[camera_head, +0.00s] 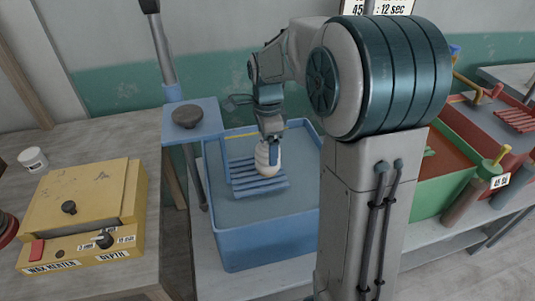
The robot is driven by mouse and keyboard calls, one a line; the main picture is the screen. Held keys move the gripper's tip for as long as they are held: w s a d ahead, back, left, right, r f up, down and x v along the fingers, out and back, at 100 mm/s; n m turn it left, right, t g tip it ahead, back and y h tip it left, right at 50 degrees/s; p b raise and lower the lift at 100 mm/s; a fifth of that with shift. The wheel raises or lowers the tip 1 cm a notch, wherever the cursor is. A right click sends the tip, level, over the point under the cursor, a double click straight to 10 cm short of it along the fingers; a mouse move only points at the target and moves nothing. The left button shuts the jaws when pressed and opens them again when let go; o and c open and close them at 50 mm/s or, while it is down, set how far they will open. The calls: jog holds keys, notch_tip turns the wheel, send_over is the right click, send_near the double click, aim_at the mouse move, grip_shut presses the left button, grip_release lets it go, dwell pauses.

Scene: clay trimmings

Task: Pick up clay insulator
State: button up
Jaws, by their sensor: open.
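The clay insulator (268,158) is a cream, ribbed, rounded piece. It appears to stand upright on the blue slatted rack (262,190) inside the blue tub (265,252). My gripper (272,143) points down at the top of the insulator, with its fingers at or just around the upper part. The gripper is open. The far finger and any contact with the insulator are hidden at this size.
A yellow wax heater (85,205) and a white cup (33,158) sit on the left table. A blue stand (193,130) with a dark knob rises at the tub's left edge. Green (435,195) and red (490,140) tubs stand to the right, behind my column.

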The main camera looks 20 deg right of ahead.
jog(key=shift+f, duration=0.25)
jog(key=c, duration=1.4)
jog(key=shift+c, duration=1.2)
jog(key=shift+r, duration=0.1)
jog(key=shift+r, duration=0.1)
